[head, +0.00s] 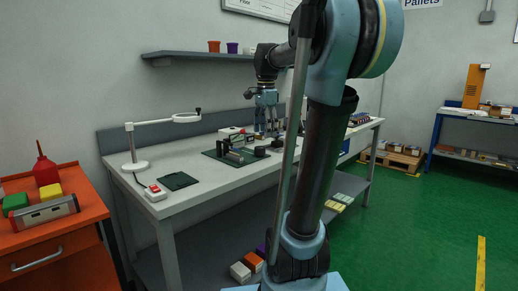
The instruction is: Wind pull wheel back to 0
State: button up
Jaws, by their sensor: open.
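My gripper (268,133) is open and points down above the right part of the white workbench. Its fingers look empty. Below and left of it a small dark device (236,153) stands on a dark green mat (214,154). A dark round piece (260,151) sits at the device's right side, near and below my fingers. I cannot tell at this size which part is the pull wheel or what its dial reads. My gripper appears apart from the device, though the exact gap is unclear. My own arm hides part of the bench to the right.
A magnifier lamp (135,150), a box with a red button (155,192) and a dark pad (178,181) are on the bench's left. A shelf (205,58) with cups hangs above. An orange cabinet (50,240) stands at left.

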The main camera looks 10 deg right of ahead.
aim_at(259, 147)
jog(key=w+r+m, duration=0.6)
jog(key=w+r, duration=0.1)
jog(key=w, duration=0.4)
jog(key=shift+g, duration=0.3)
notch_tip(259, 147, down, 18)
jog(key=shift+r, duration=0.25)
jog(key=c, duration=1.1)
jog(key=shift+o, duration=0.2)
jog(key=shift+a, duration=0.25)
jog(key=shift+d, duration=0.15)
